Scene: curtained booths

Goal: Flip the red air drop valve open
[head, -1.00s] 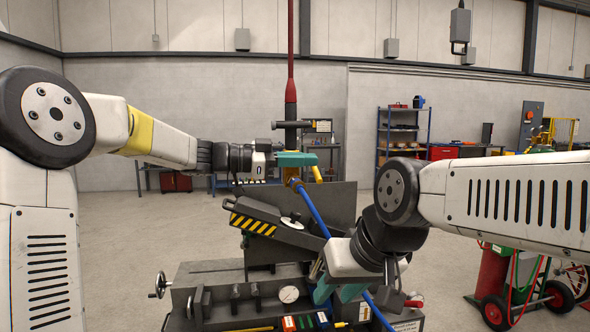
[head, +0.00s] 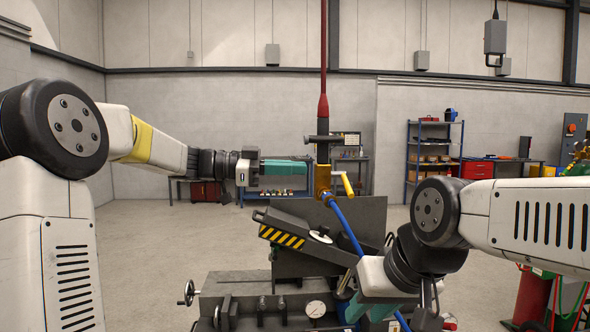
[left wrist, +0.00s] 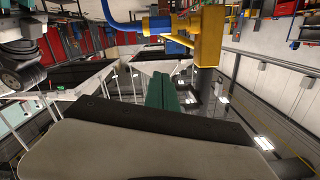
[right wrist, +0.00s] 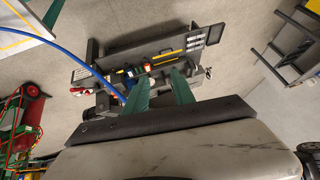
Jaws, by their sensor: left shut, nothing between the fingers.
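The red air drop pipe (head: 323,75) hangs down in the middle of the head view. At its lower end is a brass-yellow valve body (head: 323,180), with a yellow lever (head: 346,184) sticking out on the right. The blue hose (head: 346,226) runs down from it. The valve body also shows at the top of the left wrist view (left wrist: 207,40). My left gripper (head: 305,166) is shut and empty, its green fingers pointing right, just left of the valve in the head view. My right gripper (right wrist: 160,88) is open and empty, low on the right; its fingers are apart.
A dark bench machine with a hazard-striped arm (head: 282,237) stands below the valve. The blue hose passes near my right gripper. A shelf rack (head: 433,150) and red cabinet (head: 477,170) stand at the back. Open floor lies to the left.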

